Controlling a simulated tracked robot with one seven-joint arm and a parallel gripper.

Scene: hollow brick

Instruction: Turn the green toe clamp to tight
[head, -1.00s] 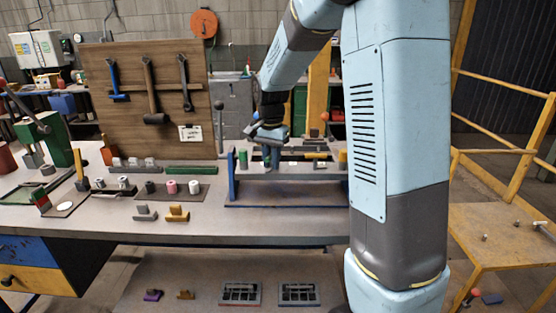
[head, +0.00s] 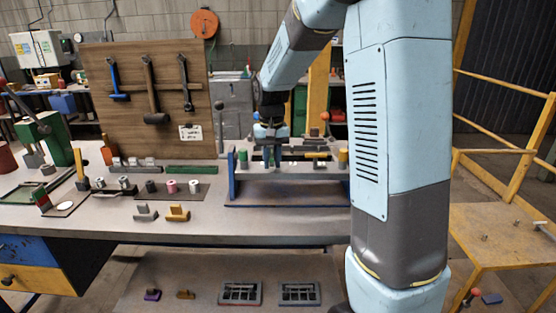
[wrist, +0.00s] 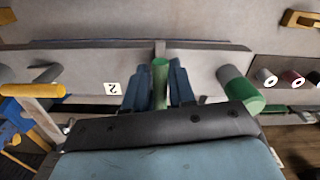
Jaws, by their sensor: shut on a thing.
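The green toe clamp (wrist: 160,72) shows in the wrist view as a green bar between my two blue fingers. My gripper (wrist: 159,92) is shut on it, one finger on each side. In the head view my gripper (head: 272,155) points down over the pale rail of the blue-ended bench fixture; the clamp between the fingers is too small to make out there. The foot of the clamp is hidden by the fingers and the wrist.
A yellow clamp bar (wrist: 32,90) and a plate marked 2 (wrist: 113,88) lie along the rail. Several small parts and spools sit left of the blue-ended fixture (head: 290,196).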

